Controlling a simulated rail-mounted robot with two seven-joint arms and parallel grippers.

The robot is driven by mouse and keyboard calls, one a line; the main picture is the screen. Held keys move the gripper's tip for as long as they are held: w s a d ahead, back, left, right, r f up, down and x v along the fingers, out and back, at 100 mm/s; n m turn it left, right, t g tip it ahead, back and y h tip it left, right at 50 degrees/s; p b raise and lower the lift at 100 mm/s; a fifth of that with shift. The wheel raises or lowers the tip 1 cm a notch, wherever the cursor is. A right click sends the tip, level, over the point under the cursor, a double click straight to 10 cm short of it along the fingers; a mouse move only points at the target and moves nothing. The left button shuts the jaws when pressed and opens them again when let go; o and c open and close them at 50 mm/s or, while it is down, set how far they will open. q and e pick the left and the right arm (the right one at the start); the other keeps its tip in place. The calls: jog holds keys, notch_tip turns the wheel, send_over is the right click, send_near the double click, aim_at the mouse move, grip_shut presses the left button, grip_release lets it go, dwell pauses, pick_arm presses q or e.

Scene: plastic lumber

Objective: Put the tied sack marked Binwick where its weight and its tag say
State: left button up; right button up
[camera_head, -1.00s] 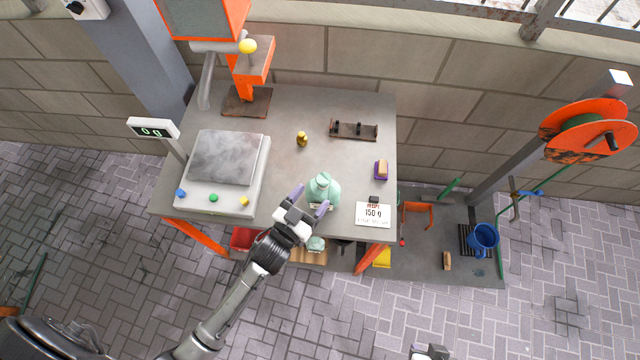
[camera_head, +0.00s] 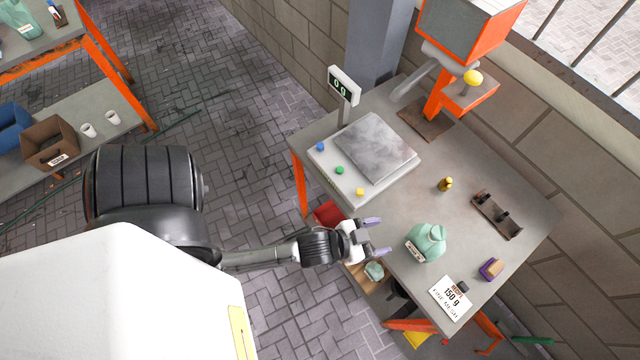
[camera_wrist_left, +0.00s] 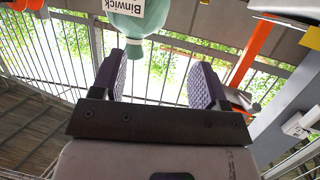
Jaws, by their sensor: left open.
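The teal tied sack (camera_head: 427,243) stands upright on the grey workbench (camera_head: 470,185), with a pale label on its side. In the left wrist view the sack (camera_wrist_left: 143,22) is at the top edge, partly cut off, and its label reads Binwick. My left gripper (camera_head: 378,237) is open and empty, just left of the sack and apart from it. In the left wrist view its fingers (camera_wrist_left: 157,72) point toward the sack's tied neck. A scale (camera_head: 375,147) with an empty plate reads 0 g on its display (camera_head: 343,87). A card (camera_head: 451,297) reads 150 g; its other lines are too small to read.
A brass weight (camera_head: 445,184), a dark rack (camera_head: 497,215) and a purple-and-tan block (camera_head: 491,269) stand on the bench. Another teal sack (camera_head: 374,271) and a red bin (camera_head: 328,213) are below. At far left a second table holds a brown box (camera_head: 50,145) and white cups (camera_head: 113,117) on its shelf.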

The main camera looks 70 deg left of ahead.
pick_arm(q)
jog(key=s+a+f+m+g, duration=0.1)
jog(key=s+a+g, duration=0.1)
jog(key=s+g, duration=0.9)
jog(key=s, duration=0.3)
jog(key=shift+s+a+y, duration=0.2)
jog(key=shift+a+y, duration=0.15)
jog(key=shift+y, duration=0.05)
jog(key=shift+f, duration=0.25)
